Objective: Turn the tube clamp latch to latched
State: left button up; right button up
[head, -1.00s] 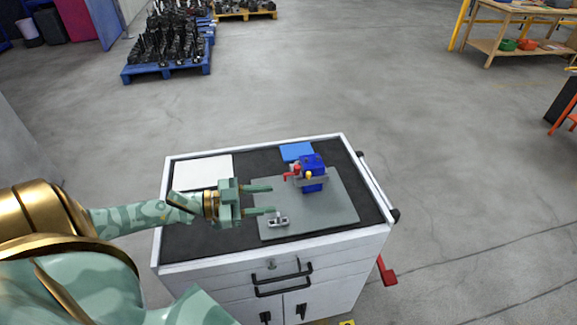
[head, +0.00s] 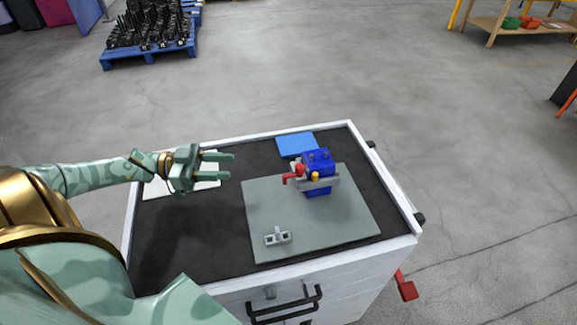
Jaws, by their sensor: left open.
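A blue block device (head: 319,163) with a grey collar stands on a grey plate (head: 350,215) on the cart top. A red lever (head: 294,174) sticks out at its left side, and a small yellow-orange knob (head: 315,177) is at its front. I cannot tell for sure which part is the tube clamp latch. A small grey metal bracket (head: 278,237) lies on the plate's front left. My left gripper (head: 231,166) is open and empty, left of the red lever and apart from it, its fingers pointing right. My right gripper is not in view.
A blue pad (head: 296,144) lies behind the device. A white sheet (head: 205,176) lies partly behind my left gripper. The black cart mat (head: 195,235) is bare at the front left. The cart has a raised white rim (head: 390,183).

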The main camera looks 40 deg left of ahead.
aim_at(293, 174)
pick_arm(q)
jog(key=x, duration=1.6)
jog(key=shift+d, duration=0.2)
grip_shut()
